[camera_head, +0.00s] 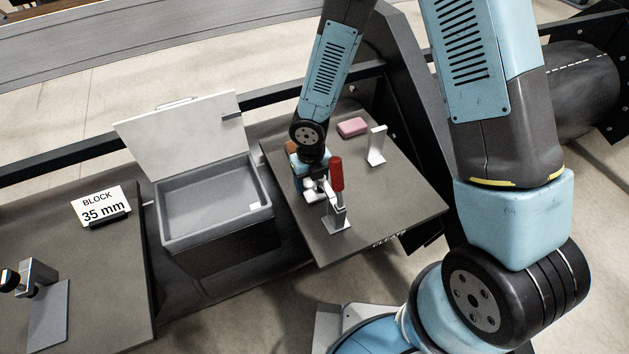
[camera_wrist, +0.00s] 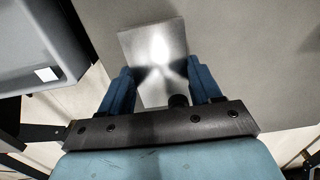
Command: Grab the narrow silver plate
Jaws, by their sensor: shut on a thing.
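A silver plate (camera_wrist: 152,48) with a bright shine shows in the wrist view, its near end between the two blue fingers of my gripper (camera_wrist: 161,88). The fingers are shut on its sides, and its far end reaches out past them over the grey table top. In the head view my gripper (camera_head: 313,184) is low over the right-hand table, beside a silver upright piece (camera_head: 338,217) with a red handle (camera_head: 336,174). The arm and the red handle partly hide the grip there, so the held plate is not clear in that view.
A pink block (camera_head: 352,127) and a pale upright bracket (camera_head: 377,146) stand behind on the same table (camera_head: 395,195). A grey open bin (camera_head: 165,236) with a raised white lid (camera_head: 180,130) is to the left. Farther left are a "BLOCK 35 mm" sign (camera_head: 101,206) and a metal fixture (camera_head: 42,280).

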